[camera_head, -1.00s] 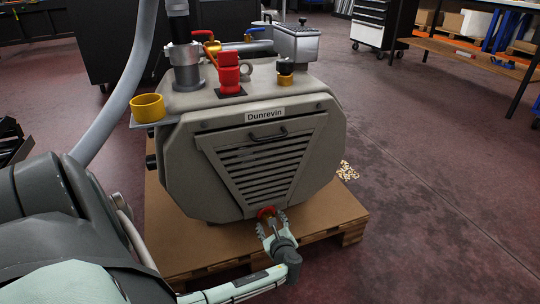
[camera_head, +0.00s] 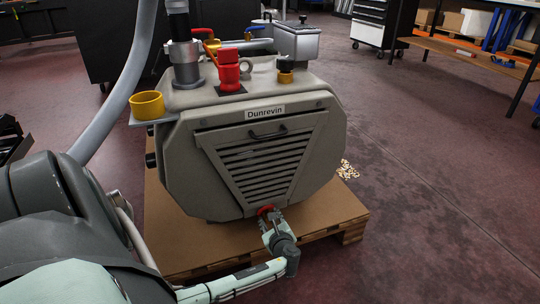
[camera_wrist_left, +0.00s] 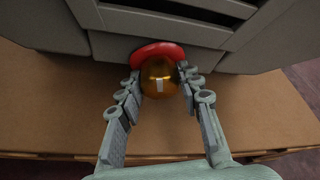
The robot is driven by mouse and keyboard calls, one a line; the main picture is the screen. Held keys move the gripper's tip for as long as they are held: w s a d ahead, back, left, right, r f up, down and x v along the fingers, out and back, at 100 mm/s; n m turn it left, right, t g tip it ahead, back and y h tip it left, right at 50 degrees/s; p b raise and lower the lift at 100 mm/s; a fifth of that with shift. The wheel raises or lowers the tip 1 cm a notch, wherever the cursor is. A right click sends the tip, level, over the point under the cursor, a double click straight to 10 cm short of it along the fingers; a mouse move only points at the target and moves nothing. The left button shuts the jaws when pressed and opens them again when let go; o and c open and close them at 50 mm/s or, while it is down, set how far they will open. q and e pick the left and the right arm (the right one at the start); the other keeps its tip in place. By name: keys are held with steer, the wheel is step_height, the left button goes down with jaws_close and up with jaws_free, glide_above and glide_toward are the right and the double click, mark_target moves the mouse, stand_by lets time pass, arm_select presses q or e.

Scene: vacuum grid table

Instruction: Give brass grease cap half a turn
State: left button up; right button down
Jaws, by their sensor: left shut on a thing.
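The brass grease cap (camera_wrist_left: 155,72) is a round golden knob with a small pale mark on its face. It sits in front of a red ring (camera_wrist_left: 152,49) low on the front of the grey machine (camera_head: 180,165). My left gripper (camera_wrist_left: 161,80) is shut on the cap, with one finger on each side of it. In the head view the left gripper (camera_head: 268,219) is at the machine's lower front, below the slatted grille, and hides most of the cap. The red ring (camera_head: 265,210) shows just behind the fingers. My right gripper is not in view.
The machine stands on a wooden pallet (camera_head: 192,250) that juts out below the gripper. A yellow cup (camera_head: 147,106) stands on a bracket at the machine's upper left, beside a thick grey hose (camera_head: 126,80). The floor to the right is open, with small pale scraps (camera_head: 347,171).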

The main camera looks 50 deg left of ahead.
arm_select(q)
steer(key=shift+r+m+p, duration=0.3)
steer(key=shift+r+p, duration=0.05)
steer(key=shift+p, duration=0.3)
steer(key=shift+m+g+p, duration=0.3)
steer(key=shift+g+p, duration=0.1)
steer(key=shift+p, duration=0.1)
steer(key=shift+f+m+p, duration=0.3)
steer(key=shift+f+m, duration=0.1)
steer(key=o, duration=1.2)
steer(key=shift+c, duration=0.2)
steer(key=v, duration=1.2)
steer(key=shift+w+d, duration=0.2)
steer(key=shift+w, duration=0.05)
